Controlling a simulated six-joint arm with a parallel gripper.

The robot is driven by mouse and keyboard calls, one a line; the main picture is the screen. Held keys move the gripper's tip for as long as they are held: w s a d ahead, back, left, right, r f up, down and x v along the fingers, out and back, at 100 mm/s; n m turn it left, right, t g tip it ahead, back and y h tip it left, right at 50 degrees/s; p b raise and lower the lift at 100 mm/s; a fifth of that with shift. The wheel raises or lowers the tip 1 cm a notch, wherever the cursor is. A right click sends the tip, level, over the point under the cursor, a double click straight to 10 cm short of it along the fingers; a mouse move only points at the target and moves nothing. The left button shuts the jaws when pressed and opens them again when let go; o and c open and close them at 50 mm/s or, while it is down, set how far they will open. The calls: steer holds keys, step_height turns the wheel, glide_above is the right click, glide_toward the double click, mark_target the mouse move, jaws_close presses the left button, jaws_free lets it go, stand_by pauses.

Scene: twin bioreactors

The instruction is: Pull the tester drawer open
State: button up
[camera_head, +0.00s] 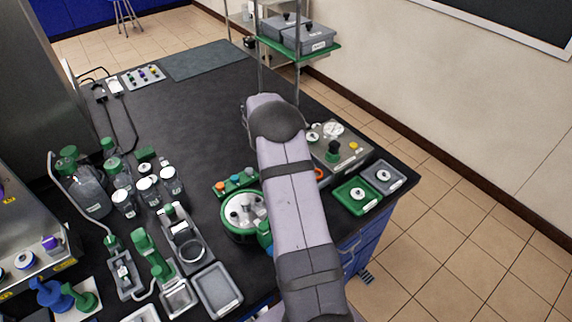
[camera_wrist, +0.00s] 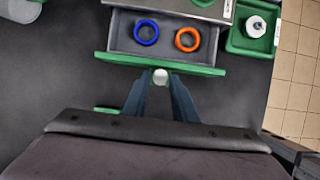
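The tester (camera_head: 345,148) is a grey box at the right edge of the bench, partly behind my arm in the head view. In the wrist view its drawer (camera_wrist: 122,36) stands out from the body, with a green front (camera_wrist: 205,70) and a round white knob (camera_wrist: 160,76). A blue ring (camera_wrist: 146,32) and an orange ring (camera_wrist: 187,39) lie inside the drawer. In the head view my arm hides the gripper and most of the drawer.
A green tray (camera_head: 368,207) and a grey tray (camera_head: 398,180) sit right of the drawer by the bench edge. A round green-rimmed device (camera_head: 228,228) stands left of my arm. Bottles and racks crowd the left; the bench's back middle is clear.

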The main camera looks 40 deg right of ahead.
jaws_close()
steer(key=shift+a, duration=1.9)
steer(key=shift+d, duration=0.15)
steer(key=o, duration=0.5)
jaws_free()
steer(key=shift+r, duration=0.1)
steer(key=b+v, duration=0.2)
steer(key=v, duration=0.5)
